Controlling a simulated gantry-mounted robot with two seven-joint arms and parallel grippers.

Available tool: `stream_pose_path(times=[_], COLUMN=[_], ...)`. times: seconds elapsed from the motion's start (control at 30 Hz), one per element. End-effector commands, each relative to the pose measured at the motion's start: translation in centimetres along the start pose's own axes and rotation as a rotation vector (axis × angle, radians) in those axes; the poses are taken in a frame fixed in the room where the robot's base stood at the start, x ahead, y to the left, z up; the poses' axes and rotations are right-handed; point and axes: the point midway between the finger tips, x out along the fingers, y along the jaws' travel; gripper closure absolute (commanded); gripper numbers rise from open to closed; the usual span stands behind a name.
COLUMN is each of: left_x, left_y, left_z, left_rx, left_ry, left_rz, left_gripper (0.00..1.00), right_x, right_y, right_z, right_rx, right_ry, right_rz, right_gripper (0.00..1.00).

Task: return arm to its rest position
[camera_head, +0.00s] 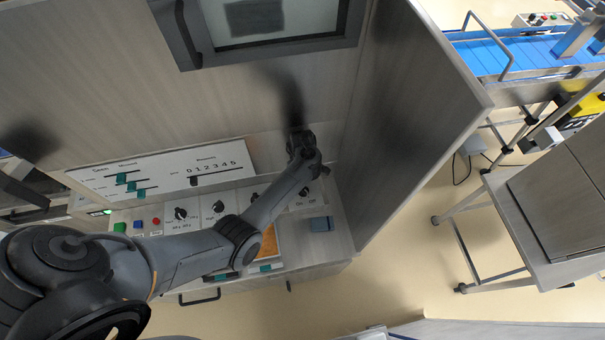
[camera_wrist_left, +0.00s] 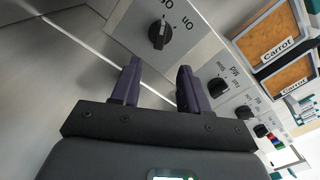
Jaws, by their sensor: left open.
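My left arm reaches across from the lower left in the head view. My left gripper (camera_head: 302,140) is near the upright back panel, beyond the knob panel and close to the right side wall. In the left wrist view my left gripper (camera_wrist_left: 157,84) has two purple fingers, apart and with nothing between them. The black on/off knob (camera_wrist_left: 160,33) lies beyond the fingertips and is clear of them. A second knob (camera_wrist_left: 218,86), marked with speeds, is right of the fingers. My right gripper is not in view.
Below the arm is a control panel with several knobs (camera_head: 180,213) and buttons. A white slider board (camera_head: 160,170) is on the back panel. A tall side wall (camera_head: 415,110) stands to the right. Orange panels labelled Carrot (camera_wrist_left: 272,36) show in the wrist view. A blue conveyor (camera_head: 490,55) is farther right.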

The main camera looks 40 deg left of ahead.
Motion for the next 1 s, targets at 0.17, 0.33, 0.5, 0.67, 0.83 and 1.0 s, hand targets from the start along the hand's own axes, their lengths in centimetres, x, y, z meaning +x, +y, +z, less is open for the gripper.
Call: stream_pose_path(times=[0.17,0.33,0.5,0.67,0.83,1.0], left_x=[0.0,0.3,2.5,6.1,5.7,1.0], left_y=[0.0,-0.3,-3.8,-11.9,-20.4,-24.7], left_z=[0.0,0.0,0.1,-0.2,-0.8,1.4], left_rx=[0.0,0.0,-0.002,0.007,0.132,0.433], left_ry=[0.0,0.0,-0.003,0.013,0.066,0.081], left_rz=[0.0,-0.006,-0.066,-0.186,-0.217,-0.16], left_gripper=[0.55,0.55,0.55,0.55,0.55,0.55], right_x=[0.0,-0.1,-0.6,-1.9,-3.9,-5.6], right_y=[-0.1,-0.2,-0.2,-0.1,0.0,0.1], right_z=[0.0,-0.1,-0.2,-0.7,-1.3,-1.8], right_rx=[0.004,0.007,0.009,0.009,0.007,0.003], right_ry=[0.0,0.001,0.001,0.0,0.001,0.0], right_rz=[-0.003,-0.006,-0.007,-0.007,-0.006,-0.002], right_gripper=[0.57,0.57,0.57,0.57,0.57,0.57])
